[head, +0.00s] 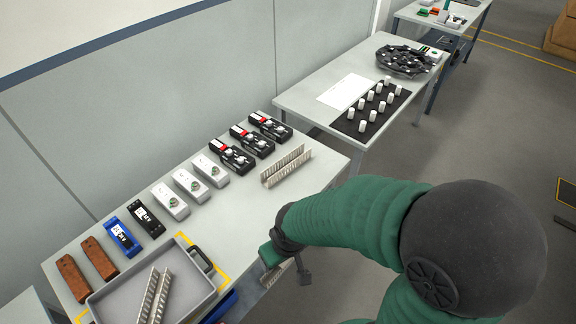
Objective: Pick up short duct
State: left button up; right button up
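A pale slotted duct (287,167) lies on the grey table near its right end, its walls upright and nothing touching it. Another slotted duct (152,298) lies in the grey tray (117,297) at the front left. I cannot tell from this view which of the two is shorter. My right arm, in a green sleeve, comes in from the right. My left gripper is not in view.
Black, white, blue and brown devices stand in a row along the back, including black ones with red parts (232,158) and brown blocks (99,257). Bare tabletop (240,215) lies between them and the front edge. A second table (308,95) stands beyond.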

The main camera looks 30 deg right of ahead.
aim_at(298, 160)
jog(key=i+l+u, duration=0.1)
jog(key=l, duration=0.25)
jog(key=i+l+u, duration=0.1)
jog(key=l, duration=0.3)
jog(key=i+l+u, duration=0.1)
jog(key=l, duration=0.3)
jog(key=i+l+u, duration=0.1)
jog(key=l, duration=0.3)
jog(key=i, duration=0.1)
